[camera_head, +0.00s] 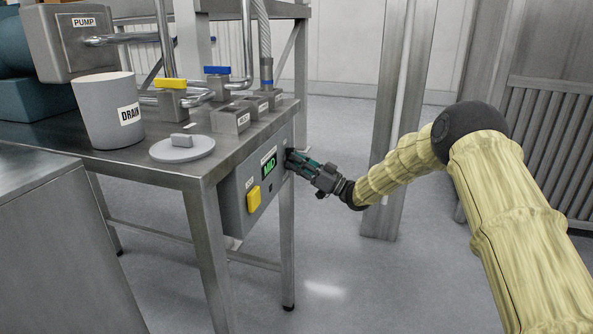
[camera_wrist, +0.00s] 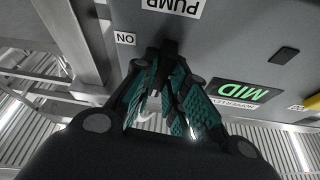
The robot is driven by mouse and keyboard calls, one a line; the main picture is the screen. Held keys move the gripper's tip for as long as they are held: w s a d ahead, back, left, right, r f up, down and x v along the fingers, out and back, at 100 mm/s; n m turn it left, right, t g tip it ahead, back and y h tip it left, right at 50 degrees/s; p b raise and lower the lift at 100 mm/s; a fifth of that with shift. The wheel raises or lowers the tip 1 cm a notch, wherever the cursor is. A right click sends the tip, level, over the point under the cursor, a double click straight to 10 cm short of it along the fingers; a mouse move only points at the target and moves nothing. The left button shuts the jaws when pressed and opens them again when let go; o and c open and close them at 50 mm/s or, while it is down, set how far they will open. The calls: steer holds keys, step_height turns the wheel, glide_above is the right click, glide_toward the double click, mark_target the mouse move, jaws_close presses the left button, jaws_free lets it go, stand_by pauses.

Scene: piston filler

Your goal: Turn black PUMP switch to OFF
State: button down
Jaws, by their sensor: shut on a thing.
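The black PUMP switch (camera_wrist: 171,47) sits on the grey control panel (camera_wrist: 225,45). In the wrist view it shows between my fingertips, partly hidden by them. A PUMP label (camera_wrist: 172,6) is at the top edge of that view, and an upside-down ON label (camera_wrist: 125,38) is left of the switch. No OFF label is visible. My gripper (camera_head: 291,158) is shut on the switch at the right end of the panel, and its teal fingers (camera_wrist: 168,62) fill the middle of the wrist view. In the head view the fingers hide the switch.
A DRAIN container (camera_head: 95,115), a grey lid (camera_head: 170,152) and valves with yellow (camera_head: 170,84) and blue (camera_head: 217,70) handles stand on the steel table.

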steer(key=shift+f+n+g+y+b, duration=0.25)
steer(key=shift+n+g+b, duration=0.35)
steer(key=shift+n, duration=0.6)
steer(key=shift+r, duration=0.15)
steer(key=c, duration=1.4)
jaws_free()
steer(key=shift+d, duration=0.1)
steer(key=shift+c, duration=0.2)
steer(key=v, duration=1.2)
steer(key=shift+w, duration=0.15)
